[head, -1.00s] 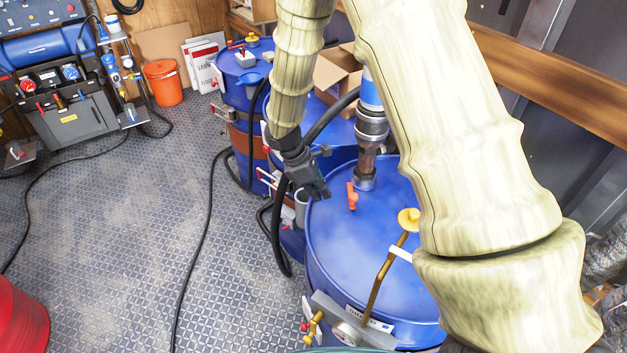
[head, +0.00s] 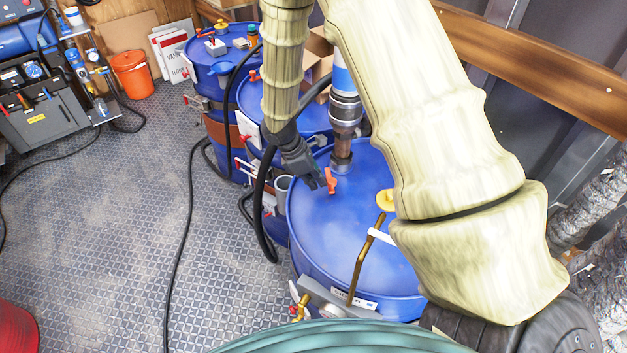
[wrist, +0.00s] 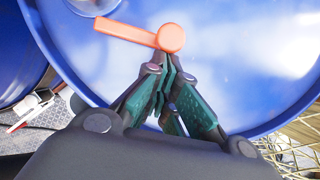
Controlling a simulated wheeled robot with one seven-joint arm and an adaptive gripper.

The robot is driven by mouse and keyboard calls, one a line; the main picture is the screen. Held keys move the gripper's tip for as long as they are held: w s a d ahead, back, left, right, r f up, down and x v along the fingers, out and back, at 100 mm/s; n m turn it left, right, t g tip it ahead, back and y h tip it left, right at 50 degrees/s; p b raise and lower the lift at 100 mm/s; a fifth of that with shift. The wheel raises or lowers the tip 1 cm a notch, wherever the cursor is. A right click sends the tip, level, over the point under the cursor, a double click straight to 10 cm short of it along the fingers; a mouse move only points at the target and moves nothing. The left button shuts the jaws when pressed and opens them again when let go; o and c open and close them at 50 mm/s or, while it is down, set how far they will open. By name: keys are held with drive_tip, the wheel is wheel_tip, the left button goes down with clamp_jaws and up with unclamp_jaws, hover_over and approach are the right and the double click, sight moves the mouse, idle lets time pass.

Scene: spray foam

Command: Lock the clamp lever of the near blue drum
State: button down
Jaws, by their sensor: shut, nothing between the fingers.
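The near blue drum (head: 310,222) stands below my arm, with its lid facing up. An orange lever (head: 330,180) is on its lid near the left rim; whether this is the clamp lever is unclear. My gripper (head: 317,181) is shut and empty, just left of this lever. In the wrist view the orange lever (wrist: 125,32) lies beyond the fingertips, its round hub (wrist: 171,38) close ahead of my gripper (wrist: 166,62). I cannot tell whether they touch. The blue lid (wrist: 235,60) fills the background.
A pipe fitting (head: 344,112) rises from the lid behind the lever. A yellow-knobbed brass rod (head: 358,265) stands at the drum's front. A black hose (head: 261,215) hangs left of the drum. Other blue drums (head: 222,70) stand behind. The patterned floor (head: 110,210) at left is mostly clear.

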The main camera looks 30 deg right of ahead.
drive_tip(key=shift+s+d+r+n+t, duration=0.1)
drive_tip(key=shift+s+d+n+t, duration=0.2)
drive_tip(key=shift+s+d+n, duration=0.35)
drive_tip(key=shift+w, duration=0.1)
drive_tip(key=shift+w, duration=0.1)
drive_tip(key=shift+w+a+r+p, duration=0.1)
drive_tip(key=shift+w+a+p, duration=0.1)
drive_tip(key=shift+w+p, duration=0.2)
drive_tip(key=shift+w+a, duration=0.15)
drive_tip(key=shift+w, duration=0.05)
drive_tip(key=a, duration=0.1)
drive_tip(key=w+a, duration=0.1)
drive_tip(key=a, duration=0.2)
drive_tip(key=shift+w, duration=0.3)
drive_tip(key=b+v, duration=0.2)
drive_tip(key=v, duration=0.7)
drive_tip(key=shift+r, duration=0.2)
drive_tip(key=shift+s, duration=0.1)
